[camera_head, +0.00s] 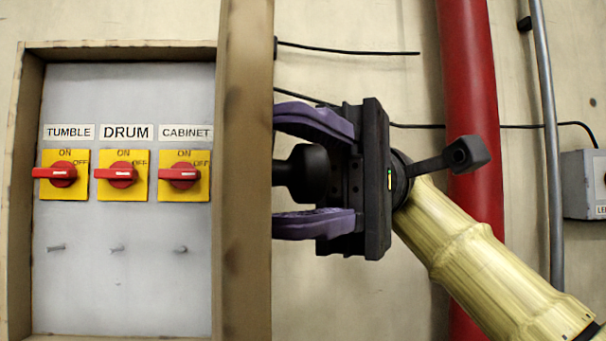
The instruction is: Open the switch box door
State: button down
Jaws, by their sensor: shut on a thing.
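The switch box (30,190) is at the left, with its grey inside panel in plain view. Its door (245,150) stands swung out at the box's right side and shows as a narrow brown upright strip. My gripper (285,170) is to the right of the door. Its two purple fingers lie above and below a round black door knob (308,173), shut on it. The fingertips and the knob's base are partly hidden behind the door's edge.
Inside are three red switches on yellow plates, labelled TUMBLE (64,174), DRUM (121,175) and CABINET (183,175). A red pipe (470,90) and a grey pipe (549,150) run up the wall at right, near my arm. A grey box (580,185) is at the far right.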

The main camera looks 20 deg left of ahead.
jog(key=c, duration=1.1)
grip_release()
jog(key=shift+w, duration=0.4)
jog(key=w+d+p, duration=0.1)
jog(key=w+p, duration=1.2)
jog(key=w, duration=0.3)
jog(key=shift+w+d+p, duration=0.15)
jog(key=shift+w+p, duration=0.15)
jog(key=shift+w, duration=0.05)
